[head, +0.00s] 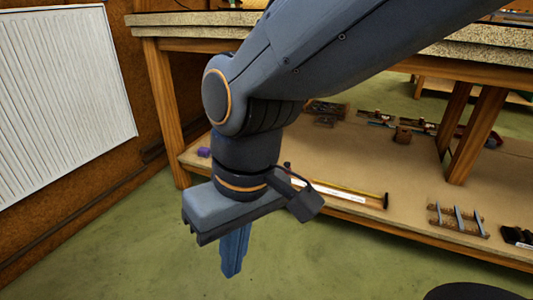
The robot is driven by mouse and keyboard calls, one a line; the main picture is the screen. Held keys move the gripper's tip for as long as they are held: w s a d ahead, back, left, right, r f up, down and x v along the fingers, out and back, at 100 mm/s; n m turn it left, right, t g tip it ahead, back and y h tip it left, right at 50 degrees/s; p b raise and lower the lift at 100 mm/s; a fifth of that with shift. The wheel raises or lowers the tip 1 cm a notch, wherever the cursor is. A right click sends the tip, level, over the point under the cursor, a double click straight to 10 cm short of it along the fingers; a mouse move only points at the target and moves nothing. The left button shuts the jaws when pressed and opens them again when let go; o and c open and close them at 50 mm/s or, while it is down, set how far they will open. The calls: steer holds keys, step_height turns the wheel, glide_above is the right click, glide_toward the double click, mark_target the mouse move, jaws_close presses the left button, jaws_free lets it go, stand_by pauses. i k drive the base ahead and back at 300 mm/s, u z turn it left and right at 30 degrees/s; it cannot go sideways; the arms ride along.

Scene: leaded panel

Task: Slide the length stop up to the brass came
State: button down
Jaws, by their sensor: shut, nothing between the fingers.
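My gripper (233,262) hangs pointing down in front of the bench, over the green floor, with its blue fingers together and nothing between them. On the lower shelf, right of my gripper, lies a long thin yellow strip, which looks like the brass came (348,189). A pale strip with white label patches runs alongside it. A small black upright piece (386,201) stands at the right end of these strips; I cannot tell whether it is the length stop or a fixed end. My wrist hides the left part of the strips, and my gripper is apart from them.
The lower shelf (350,215) sits under a speckled benchtop (180,19) on wooden legs. A rack with grey bars (458,219) lies at right, a purple block (204,152) at left, small tools behind. A white radiator (65,95) is on the left wall.

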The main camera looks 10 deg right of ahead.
mark_target(288, 164)
steer(key=k, duration=0.9)
steer(key=u, duration=0.85)
steer(key=i, duration=1.35)
steer(key=z, duration=0.6)
steer(key=i, duration=0.75)
steer(key=z, duration=0.7)
